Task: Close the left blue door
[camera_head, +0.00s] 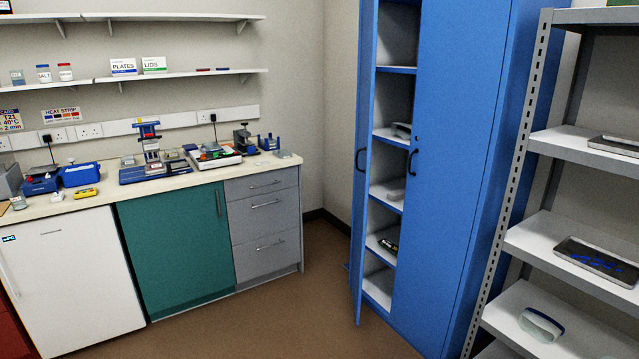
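A tall blue cabinet (460,160) stands right of the room's corner. Its left blue door (364,130) is swung open and seen nearly edge-on, with a dark handle (361,161) on it. The right blue door (447,190) looks shut and has a dark handle (411,163). Between the doors the cabinet's white shelves (388,134) show, with a few small items on them. Neither of my grippers is in view.
A bench (110,196) with lab devices runs along the left wall, over a white fridge (72,285), a green cupboard (178,250) and grey drawers (264,230). A grey metal rack (500,190) stands close on the right. Brown floor (290,320) is clear in front.

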